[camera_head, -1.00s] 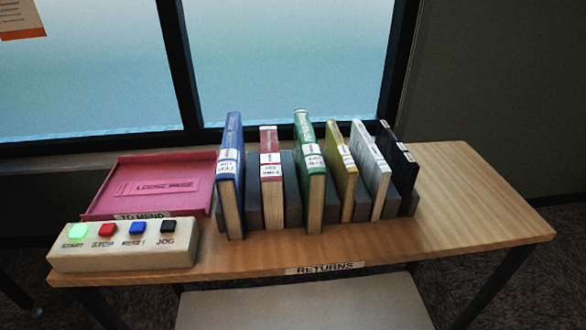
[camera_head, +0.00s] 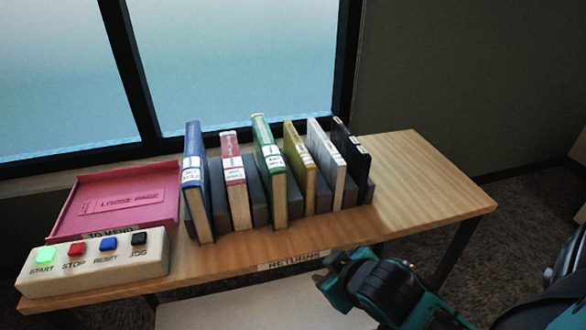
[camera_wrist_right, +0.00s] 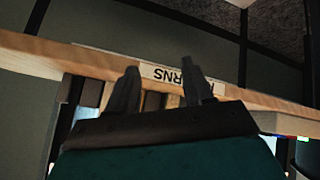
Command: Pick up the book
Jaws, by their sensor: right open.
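Several books stand upright in a row between grey dividers on the wooden table. From left to right they are a blue book (camera_head: 196,190), a red book (camera_head: 237,185), a green book (camera_head: 270,165), a yellow book (camera_head: 300,165), a white book (camera_head: 327,165) and a black book (camera_head: 352,165). Which one the task means cannot be told. My right gripper (camera_head: 325,270) is at the table's front edge, below and in front of the row, apart from the books. In the right wrist view its two fingers (camera_wrist_right: 163,88) are spread and empty. My left gripper is not in view.
A pink tray (camera_head: 68,222) labelled TO MEND lies left of the books. A button box (camera_head: 100,280) with START, STOP, RESET and JOG stands before it. The wooden table (camera_head: 430,185) is bare at the right. A window is behind, and a pale lower shelf (camera_head: 240,312) is below.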

